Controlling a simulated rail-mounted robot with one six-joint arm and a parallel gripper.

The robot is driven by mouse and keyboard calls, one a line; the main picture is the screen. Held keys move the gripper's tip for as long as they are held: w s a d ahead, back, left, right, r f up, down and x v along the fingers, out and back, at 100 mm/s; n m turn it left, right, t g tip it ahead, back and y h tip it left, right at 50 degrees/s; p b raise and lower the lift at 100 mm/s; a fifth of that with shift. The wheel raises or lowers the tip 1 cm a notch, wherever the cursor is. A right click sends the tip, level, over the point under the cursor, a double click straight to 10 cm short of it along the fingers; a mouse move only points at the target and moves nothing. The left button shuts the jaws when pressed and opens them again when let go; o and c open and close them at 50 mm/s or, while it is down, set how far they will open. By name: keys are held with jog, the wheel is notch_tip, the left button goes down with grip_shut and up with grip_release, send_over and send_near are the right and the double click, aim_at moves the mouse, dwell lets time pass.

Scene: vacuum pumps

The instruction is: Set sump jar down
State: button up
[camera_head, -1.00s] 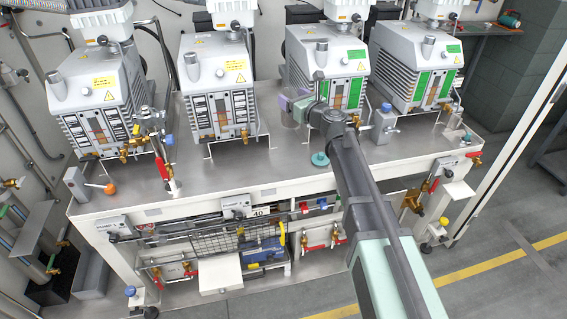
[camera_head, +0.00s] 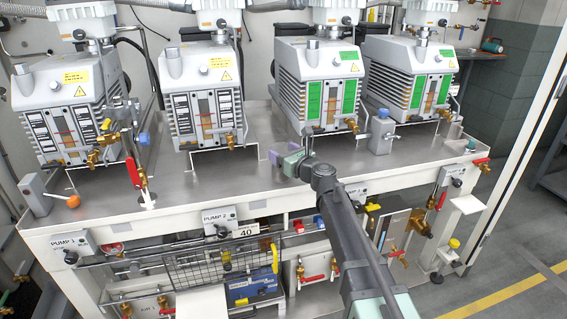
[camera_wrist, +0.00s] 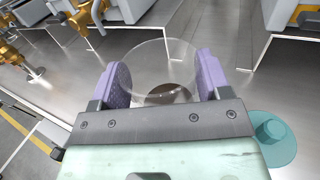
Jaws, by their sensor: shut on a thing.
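The sump jar (camera_wrist: 165,88) is a clear, open-topped cylinder with a dark patch showing through its lower part. In the wrist view it stands upright between the two purple pads of my gripper (camera_wrist: 162,66), which is shut on it. In the head view my gripper (camera_head: 284,157) is low over the front middle of the steel bench top (camera_head: 232,178), in front of the gap between the second and third pumps. The jar is hard to make out there. I cannot tell whether its base touches the bench.
A teal, lid-like round piece (camera_wrist: 272,142) lies on the bench right of my gripper in the wrist view. Grey pumps (camera_head: 320,88) line the back. A brass valve with a red handle (camera_head: 133,165) stands left, and a grey block (camera_head: 381,132) right.

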jog(key=shift+f, duration=0.1)
jog(key=o, duration=1.4)
jog(key=shift+r, duration=0.35)
jog(key=v, duration=1.2)
jog(key=shift+f, duration=0.1)
